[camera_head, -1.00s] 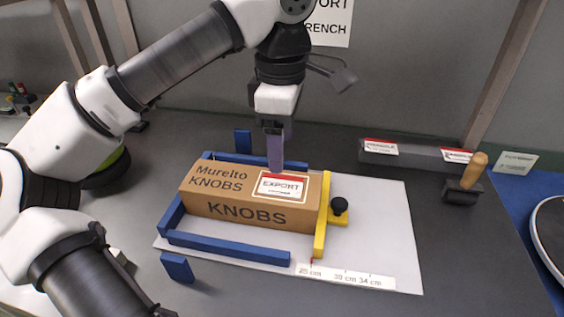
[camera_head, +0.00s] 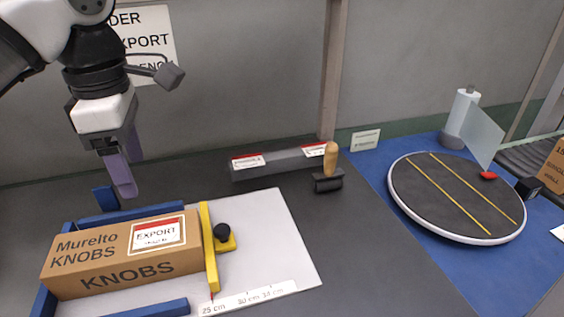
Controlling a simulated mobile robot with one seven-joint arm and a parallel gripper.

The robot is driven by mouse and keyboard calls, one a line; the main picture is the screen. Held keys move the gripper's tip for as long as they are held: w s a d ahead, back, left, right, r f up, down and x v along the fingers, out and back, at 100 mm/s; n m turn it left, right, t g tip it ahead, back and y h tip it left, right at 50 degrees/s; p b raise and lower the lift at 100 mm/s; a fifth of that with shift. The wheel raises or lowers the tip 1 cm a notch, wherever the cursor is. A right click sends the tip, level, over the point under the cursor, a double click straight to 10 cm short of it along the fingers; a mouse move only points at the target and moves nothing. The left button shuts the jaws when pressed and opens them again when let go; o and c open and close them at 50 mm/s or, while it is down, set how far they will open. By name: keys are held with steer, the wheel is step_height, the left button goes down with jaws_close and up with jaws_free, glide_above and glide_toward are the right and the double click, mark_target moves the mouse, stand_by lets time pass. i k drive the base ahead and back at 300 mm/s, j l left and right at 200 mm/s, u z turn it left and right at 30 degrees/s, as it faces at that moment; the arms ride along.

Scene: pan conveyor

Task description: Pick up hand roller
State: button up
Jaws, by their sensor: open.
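The hand roller (camera_head: 328,170) stands on the dark table right of the white measuring sheet, with a tan wooden handle pointing up and a dark base. My gripper (camera_head: 124,182) is in the upper left, well to the left of the roller. Its purple fingers point down, open and empty, above and behind the cardboard box. Nothing hides the roller's handle.
The cardboard KNOBS box (camera_head: 125,256) with an EXPORT label sits in a blue frame (camera_head: 130,216) against a yellow stop (camera_head: 210,250). A grey label holder (camera_head: 275,168) lies just left of the roller. A round turntable (camera_head: 455,198) is on the blue surface at right.

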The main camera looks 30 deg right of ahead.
mark_target(330, 179)
steer(key=l+z, duration=0.15)
steer(key=z, duration=0.25)
steer(key=l+z, duration=0.2)
steer(key=z, duration=0.15)
steer(key=l+z, duration=0.2)
steer(key=z, duration=0.2)
